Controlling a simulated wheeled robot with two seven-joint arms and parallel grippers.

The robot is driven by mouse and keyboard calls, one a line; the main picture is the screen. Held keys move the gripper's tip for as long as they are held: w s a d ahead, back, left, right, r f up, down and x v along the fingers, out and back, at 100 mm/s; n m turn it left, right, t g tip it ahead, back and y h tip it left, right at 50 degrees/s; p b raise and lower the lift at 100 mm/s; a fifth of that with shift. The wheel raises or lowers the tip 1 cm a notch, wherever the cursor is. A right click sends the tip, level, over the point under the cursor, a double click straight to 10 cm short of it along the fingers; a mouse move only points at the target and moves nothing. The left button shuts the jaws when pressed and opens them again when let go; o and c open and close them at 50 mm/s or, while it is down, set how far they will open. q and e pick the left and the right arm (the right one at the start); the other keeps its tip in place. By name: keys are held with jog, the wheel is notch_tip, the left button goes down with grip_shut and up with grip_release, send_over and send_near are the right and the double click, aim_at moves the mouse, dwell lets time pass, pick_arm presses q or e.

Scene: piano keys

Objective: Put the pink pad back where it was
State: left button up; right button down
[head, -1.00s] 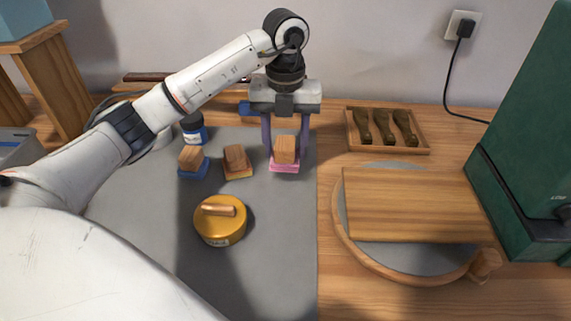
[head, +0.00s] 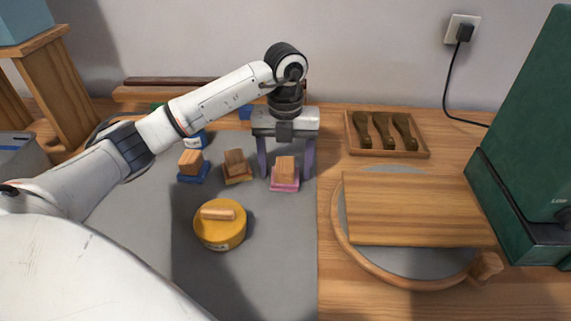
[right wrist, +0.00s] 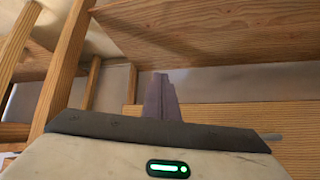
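The pink pad (head: 285,187) with a wooden block handle (head: 285,169) rests on the grey mat (head: 270,270) in the head view.
A round yellow tin (head: 220,231) stands nearer on the mat. On the right are a round board (head: 410,262) with a wooden plank (head: 415,208) over it, a tray of brown-handled tools (head: 388,134) and a green machine (head: 530,140). The mat's front right is clear.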

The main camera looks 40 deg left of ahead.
aim_at(286, 159)
pick_arm(q)
notch_tip(286, 159, up, 12)
jog(key=p, duration=0.1)
jog(key=shift+r, duration=0.2)
dwell(0.3)
dwell(0.5)
